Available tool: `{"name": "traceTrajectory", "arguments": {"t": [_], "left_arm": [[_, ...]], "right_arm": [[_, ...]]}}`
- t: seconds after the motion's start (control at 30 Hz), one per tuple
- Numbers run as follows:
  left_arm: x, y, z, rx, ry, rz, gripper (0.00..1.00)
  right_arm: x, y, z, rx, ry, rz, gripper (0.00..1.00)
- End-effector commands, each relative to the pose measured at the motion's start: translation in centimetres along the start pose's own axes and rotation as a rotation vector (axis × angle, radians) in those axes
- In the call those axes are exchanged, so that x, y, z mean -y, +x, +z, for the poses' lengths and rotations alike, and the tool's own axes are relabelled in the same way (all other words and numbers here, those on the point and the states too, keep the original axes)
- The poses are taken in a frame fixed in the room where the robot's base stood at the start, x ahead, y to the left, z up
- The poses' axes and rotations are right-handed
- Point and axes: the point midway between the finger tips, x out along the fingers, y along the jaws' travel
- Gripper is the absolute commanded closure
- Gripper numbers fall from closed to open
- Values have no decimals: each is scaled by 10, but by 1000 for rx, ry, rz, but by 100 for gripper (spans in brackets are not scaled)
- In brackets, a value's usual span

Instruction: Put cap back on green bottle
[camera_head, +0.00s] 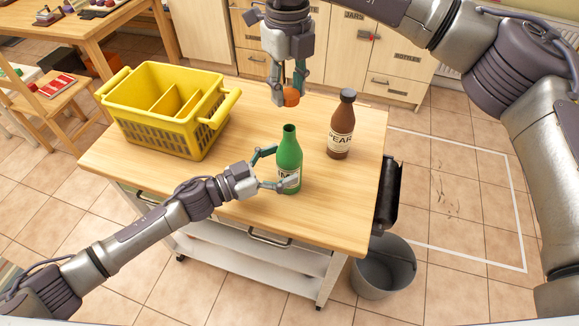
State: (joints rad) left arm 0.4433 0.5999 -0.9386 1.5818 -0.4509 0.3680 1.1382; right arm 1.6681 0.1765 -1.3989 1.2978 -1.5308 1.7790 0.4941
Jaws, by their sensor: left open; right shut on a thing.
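The green bottle (289,152) stands upright on the wooden cart top, its open mouth bare. My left gripper (277,168) is open, with its fingers on either side of the bottle's body; I cannot tell whether they touch it. My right gripper (292,84) points down from above and is shut on a small orange cap (291,97). The cap appears above and behind the bottle's mouth in the picture, apart from it.
A brown bottle (342,127) with a dark cap stands right of the green bottle. A yellow divided basket (128,112) sits at the cart top's (240,205) left. A grey bin (383,268) stands on the floor at right. The cart's front right corner is clear.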

Motion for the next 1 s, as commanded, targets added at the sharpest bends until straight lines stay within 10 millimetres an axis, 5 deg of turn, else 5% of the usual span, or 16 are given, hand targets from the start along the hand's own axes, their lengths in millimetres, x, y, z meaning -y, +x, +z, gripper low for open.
{"name": "traceTrajectory", "arguments": {"t": [0.2,0.57,1.0], "left_arm": [[0,20,0,0,1,0,8],[0,22,0,1,1,-1,10],[0,22,0,1,1,-1,83]], "right_arm": [[0,0,0,0,0,0,77],[0,0,0,0,0,0,77],[0,0,0,0,0,0,77]]}}
